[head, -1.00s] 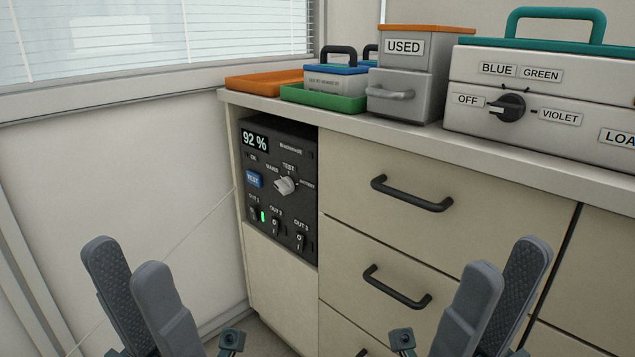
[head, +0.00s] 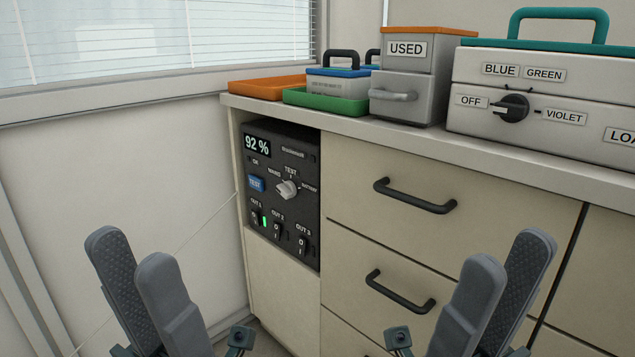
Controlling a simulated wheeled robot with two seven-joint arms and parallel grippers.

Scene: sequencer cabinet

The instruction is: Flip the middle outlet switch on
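A black power panel (head: 300,222) is set into the left end of the cabinet and reads 92 %. Its lower row has the OUT 1 switch (head: 256,217), the middle OUT 2 switch (head: 277,231) and the OUT 3 switch (head: 302,246). A green light glows beside OUT 1; I see none lit beside OUT 2 or OUT 3. My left gripper (head: 135,250) and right gripper (head: 510,265) are both open and empty, in front of the cabinet, touching nothing.
Drawers with black handles (head: 414,196) are right of the panel. The countertop holds an orange tray (head: 262,88), a green tray (head: 318,101), a USED box (head: 404,95) and a large grey case (head: 580,95). A wall and window (head: 160,45) stand at left.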

